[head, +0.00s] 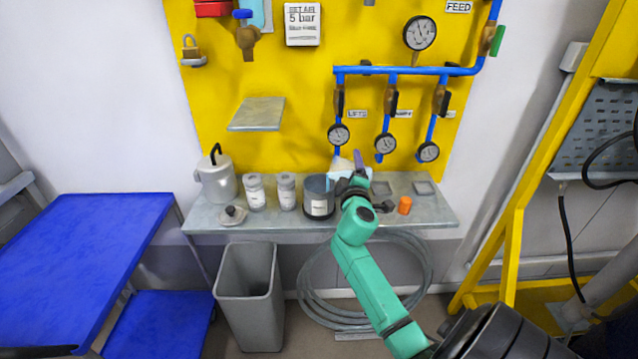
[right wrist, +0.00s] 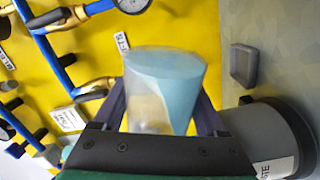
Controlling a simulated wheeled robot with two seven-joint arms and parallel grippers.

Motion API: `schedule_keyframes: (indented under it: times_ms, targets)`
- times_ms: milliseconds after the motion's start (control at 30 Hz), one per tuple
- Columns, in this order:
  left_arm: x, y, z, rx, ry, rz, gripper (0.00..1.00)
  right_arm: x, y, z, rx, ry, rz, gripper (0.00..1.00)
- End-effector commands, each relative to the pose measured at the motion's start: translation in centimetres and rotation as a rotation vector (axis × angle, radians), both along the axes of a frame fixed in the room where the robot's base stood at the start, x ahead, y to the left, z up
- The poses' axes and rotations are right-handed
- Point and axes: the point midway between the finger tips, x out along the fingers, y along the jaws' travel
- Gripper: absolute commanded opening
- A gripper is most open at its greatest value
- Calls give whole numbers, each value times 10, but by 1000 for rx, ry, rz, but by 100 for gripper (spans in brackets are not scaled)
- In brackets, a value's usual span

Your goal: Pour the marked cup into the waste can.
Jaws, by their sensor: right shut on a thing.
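My right gripper (right wrist: 165,115) is shut on a clear cup (right wrist: 148,105) with pale blue contents. In the right wrist view the blue lies mostly along the cup's right side, and the cup looks strongly tilted. No mark on the cup is readable. In the head view the cup (head: 342,165) is small and partly hidden by the gripper, above and just right of the dark grey waste can (head: 319,207). The can also shows at the lower right of the right wrist view (right wrist: 258,125), with a label ending in "STE". My left gripper is not in view.
The grey shelf (head: 445,213) also holds a lidded pot (head: 217,182), two white labelled jars (head: 255,195), shallow square trays and an orange cap (head: 405,205). Gauges and blue pipes (head: 410,70) are on the yellow panel behind. A grey bin (head: 250,310) stands below.

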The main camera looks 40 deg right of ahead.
Motion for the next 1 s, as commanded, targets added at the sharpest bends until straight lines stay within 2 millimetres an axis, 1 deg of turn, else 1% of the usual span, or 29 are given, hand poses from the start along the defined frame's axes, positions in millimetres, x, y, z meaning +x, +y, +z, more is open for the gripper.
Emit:
schedule_keyframes:
  times_ms: [267,1000]
  targets:
    - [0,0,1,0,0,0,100,0,0,0,-19,15,0,14]
    - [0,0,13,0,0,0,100,4,4,11,-64,55,0,14]
